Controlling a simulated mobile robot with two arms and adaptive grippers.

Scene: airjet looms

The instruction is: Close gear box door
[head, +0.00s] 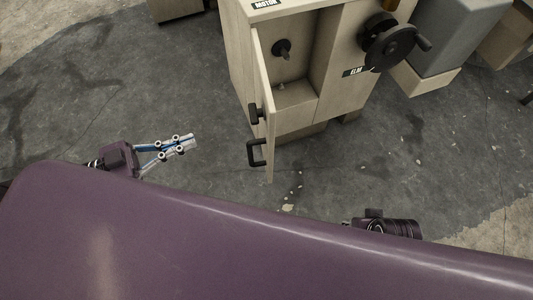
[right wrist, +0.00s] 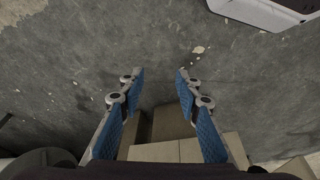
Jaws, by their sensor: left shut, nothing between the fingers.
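The gear box is a beige cabinet (head: 345,95) at upper middle in the head view. Its door (head: 266,90) stands open, swung out toward me and seen nearly edge-on. A black handle (head: 257,153) sits on the door's left face near the lower end, with another black fitting just above it. My left gripper (head: 193,142) is shut and empty, left of the door and apart from it. My right gripper (right wrist: 160,72) is open and empty in the right wrist view; its fingers are hidden in the head view.
A black handwheel (head: 388,42) projects from the cabinet's right side. A grey machine housing (head: 455,35) stands farther right. Beige blocky parts (right wrist: 180,150) lie beyond the fingers at the bottom of the right wrist view. The grey floor (head: 190,80) left of the cabinet is clear.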

